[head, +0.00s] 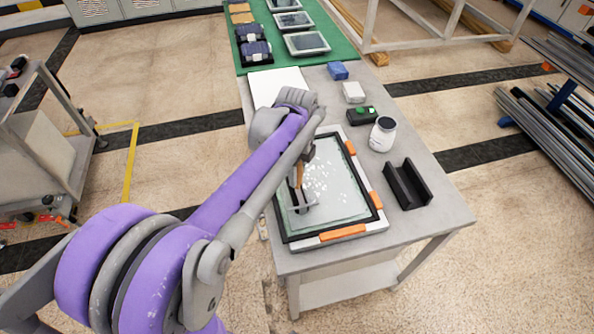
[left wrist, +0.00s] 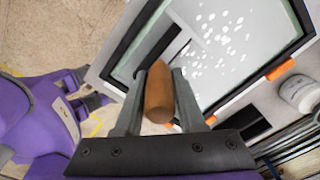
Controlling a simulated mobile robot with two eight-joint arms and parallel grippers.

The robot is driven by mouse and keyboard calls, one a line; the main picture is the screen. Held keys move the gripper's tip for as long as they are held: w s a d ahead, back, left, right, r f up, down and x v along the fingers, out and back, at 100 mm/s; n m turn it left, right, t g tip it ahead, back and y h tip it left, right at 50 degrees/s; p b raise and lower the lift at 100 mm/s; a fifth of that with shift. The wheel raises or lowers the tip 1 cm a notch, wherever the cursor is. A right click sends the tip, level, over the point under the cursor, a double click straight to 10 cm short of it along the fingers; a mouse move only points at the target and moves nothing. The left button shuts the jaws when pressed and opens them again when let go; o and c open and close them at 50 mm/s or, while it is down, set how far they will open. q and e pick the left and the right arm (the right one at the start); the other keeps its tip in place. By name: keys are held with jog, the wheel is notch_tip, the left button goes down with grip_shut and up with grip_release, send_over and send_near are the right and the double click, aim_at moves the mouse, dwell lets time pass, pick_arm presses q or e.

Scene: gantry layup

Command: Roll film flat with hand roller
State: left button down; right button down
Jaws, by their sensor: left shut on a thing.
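I cannot tell whether the roller touches the film. My right gripper is not in view.
The grey table (head: 440,215) also holds a black channel-shaped holder (head: 407,185), a white jar (head: 382,134), a black box with green button (head: 362,115), a white block (head: 353,92) and a blue block (head: 338,70). A green mat (head: 341,50) with trays lies at the far end.

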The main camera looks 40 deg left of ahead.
pick_arm(q)
jog(key=shift+f, duration=0.4)
dwell(0.8)
jog(key=shift+w, duration=0.1)
jog(key=shift+w+d, duration=4.25)
jog(key=shift+w, duration=1.1)
jog(key=shift+s+a, duration=1.45)
jog(key=shift+s, duration=0.4)
jog(key=shift+s+a, duration=1.4)
jog(key=shift+s, duration=0.4)
jog(key=shift+s+a, duration=1.45)
jog(key=shift+s, duration=0.4)
jog(key=shift+r, duration=0.1)
